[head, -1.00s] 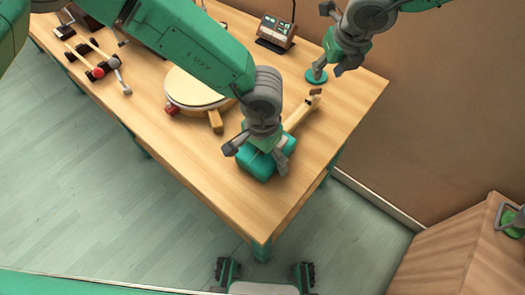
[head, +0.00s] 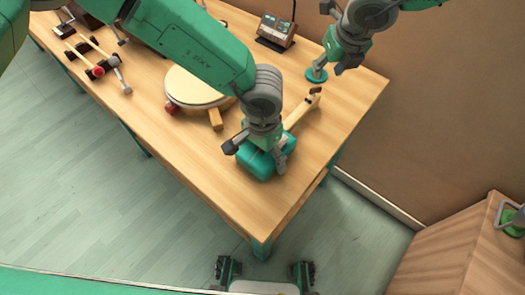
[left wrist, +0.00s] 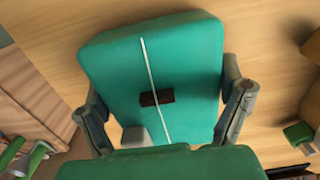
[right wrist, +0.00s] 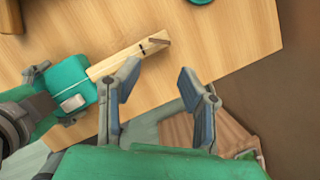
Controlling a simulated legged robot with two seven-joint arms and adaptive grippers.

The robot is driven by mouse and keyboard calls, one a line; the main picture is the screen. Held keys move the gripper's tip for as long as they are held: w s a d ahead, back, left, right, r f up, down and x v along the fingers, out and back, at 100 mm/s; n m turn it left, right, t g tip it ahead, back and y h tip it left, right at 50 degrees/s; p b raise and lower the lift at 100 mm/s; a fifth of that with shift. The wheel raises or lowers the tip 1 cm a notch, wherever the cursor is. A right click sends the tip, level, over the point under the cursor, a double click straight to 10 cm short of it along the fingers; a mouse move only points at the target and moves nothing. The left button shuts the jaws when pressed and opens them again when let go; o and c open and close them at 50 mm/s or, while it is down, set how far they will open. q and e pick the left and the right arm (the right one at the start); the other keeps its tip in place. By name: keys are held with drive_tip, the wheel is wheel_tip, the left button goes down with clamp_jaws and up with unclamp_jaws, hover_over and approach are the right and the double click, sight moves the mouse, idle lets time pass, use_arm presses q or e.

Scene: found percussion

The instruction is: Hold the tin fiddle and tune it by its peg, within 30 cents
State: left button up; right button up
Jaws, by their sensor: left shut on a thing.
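The tin fiddle has a teal tin body (head: 258,164) and a pale wooden neck (head: 302,110) that points up and right on the table. In the left wrist view its body (left wrist: 185,60) shows a white string over a dark bridge. My left gripper (head: 256,154) is shut on the body, one finger on each side. A brown peg (right wrist: 158,41) stands at the neck's far end. My right gripper (right wrist: 158,88) is open and empty, its fingers apart from the peg and neck. In the head view the right gripper (head: 338,55) is beyond the neck's end.
A round cream-topped drum (head: 193,86) stands left of the fiddle. A small box with a lit display (head: 276,30) is at the back. A teal disc (head: 316,75) lies near the right gripper. Sticks and a red ball (head: 98,72) lie far left. The table's front corner is clear.

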sight(316, 90)
drive_tip(key=shift+c, duration=0.9)
drive_tip(key=w+a+r+n+g+h, duration=0.1)
drive_tip(key=w+r+n+g, duration=0.25)
drive_tip(key=n, duration=1.45)
drive_tip(key=shift+n, duration=0.3)
wheel_tip(316, 90, down, 12)
drive_tip(key=shift+f, duration=0.2)
clamp_jaws()
